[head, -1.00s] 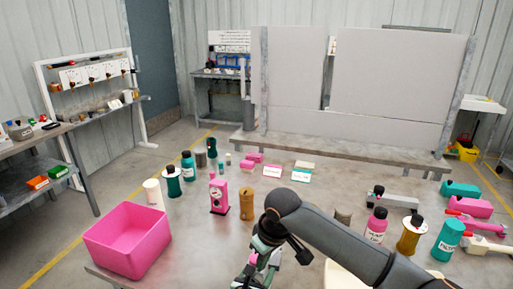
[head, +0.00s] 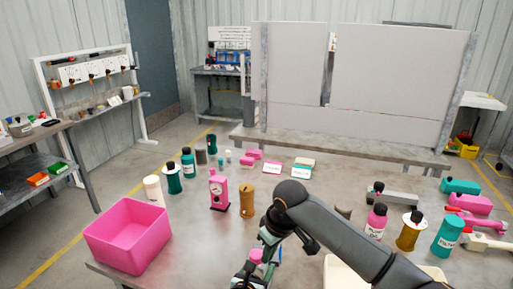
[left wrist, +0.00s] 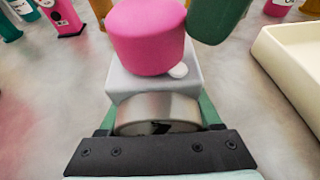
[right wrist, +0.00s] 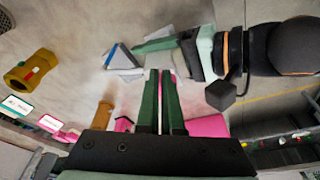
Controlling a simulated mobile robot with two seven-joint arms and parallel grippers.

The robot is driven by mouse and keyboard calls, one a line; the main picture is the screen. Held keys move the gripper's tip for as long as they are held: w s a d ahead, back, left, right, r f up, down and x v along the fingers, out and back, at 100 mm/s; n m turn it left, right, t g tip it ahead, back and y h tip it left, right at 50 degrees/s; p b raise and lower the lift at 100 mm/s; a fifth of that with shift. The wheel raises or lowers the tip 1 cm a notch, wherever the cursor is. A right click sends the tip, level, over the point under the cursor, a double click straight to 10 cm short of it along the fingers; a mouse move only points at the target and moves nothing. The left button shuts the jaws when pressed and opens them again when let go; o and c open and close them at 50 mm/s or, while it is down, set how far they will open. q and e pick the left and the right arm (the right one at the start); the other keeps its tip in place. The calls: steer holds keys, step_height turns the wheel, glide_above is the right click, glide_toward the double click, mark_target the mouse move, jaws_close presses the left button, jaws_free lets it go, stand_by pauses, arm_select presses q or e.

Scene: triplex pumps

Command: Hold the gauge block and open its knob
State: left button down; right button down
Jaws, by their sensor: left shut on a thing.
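The gauge block (left wrist: 125,82) is a pale grey block with a round metal gauge at its near side and a pink knob (left wrist: 147,38) on top. My left gripper (left wrist: 158,122) is shut on it and holds it. A small white disc sits at the knob's lower right. In the head view the pink knob (head: 257,256) shows low in the middle, beside my grippers. My right gripper (right wrist: 160,74) has its green fingers nearly together. One dark green finger (left wrist: 217,18) is close to the knob's right side; I cannot tell whether it touches.
A pink bin (head: 128,237) stands at the table's left. A pink bottle-shaped part (head: 218,190) and a brown cylinder (head: 247,200) stand behind my grippers. A cream tray (head: 345,275) lies at the front right. Bottles and valves crowd the right side.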

steer(key=shift+w+r, duration=0.1)
steer(key=shift+w, duration=0.1)
stand_by(0.3)
steer(key=shift+d, duration=0.1)
steer(key=shift+w+a+v, duration=0.1)
steer(key=shift+v, duration=1.4)
steer(key=shift+w+a+v, duration=0.1)
steer(key=shift+v, duration=1.35)
steer(key=shift+r, duration=0.15)
steer(key=shift+s+a+f, duration=0.3)
steer(key=shift+a+f, duration=0.05)
steer(key=shift+f, duration=0.7)
steer(key=shift+s+a+f, duration=0.25)
steer(key=shift+a+f, duration=0.05)
steer(key=shift+f, duration=0.75)
steer(key=shift+s+a+f, duration=0.3)
steer(key=shift+a+f, duration=0.05)
steer(key=shift+f, duration=0.65)
steer(key=shift+w+a, duration=0.15)
steer(key=shift+w, duration=0.2)
